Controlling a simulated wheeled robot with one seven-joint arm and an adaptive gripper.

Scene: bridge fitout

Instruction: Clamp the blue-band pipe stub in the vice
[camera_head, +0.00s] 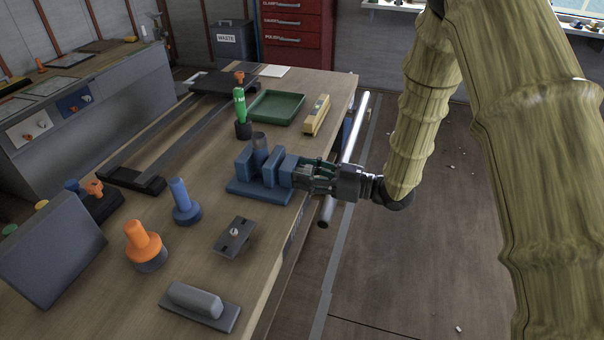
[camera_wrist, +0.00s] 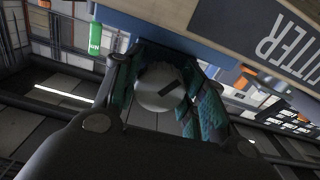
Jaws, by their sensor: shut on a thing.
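The blue vice (camera_head: 258,190) stands near the right edge of the workbench. A grey pipe stub (camera_head: 259,142) stands upright between its jaws; its lower part is hidden and I cannot make out its band. I cannot tell whether both jaws touch it. My gripper (camera_head: 312,178) is level at the right side of the vice, its fingers shut around the vice's round end knob. In the wrist view the grey knob (camera_wrist: 160,88), with a dark bar mark on its face, sits between the teal finger pads. The vice's blue base (camera_wrist: 165,28) shows behind it.
A blue peg (camera_head: 182,202), an orange knob (camera_head: 145,243) and a grey cylinder on a plate (camera_head: 195,300) are in front. A silver bar (camera_head: 355,128) passes beside my gripper.

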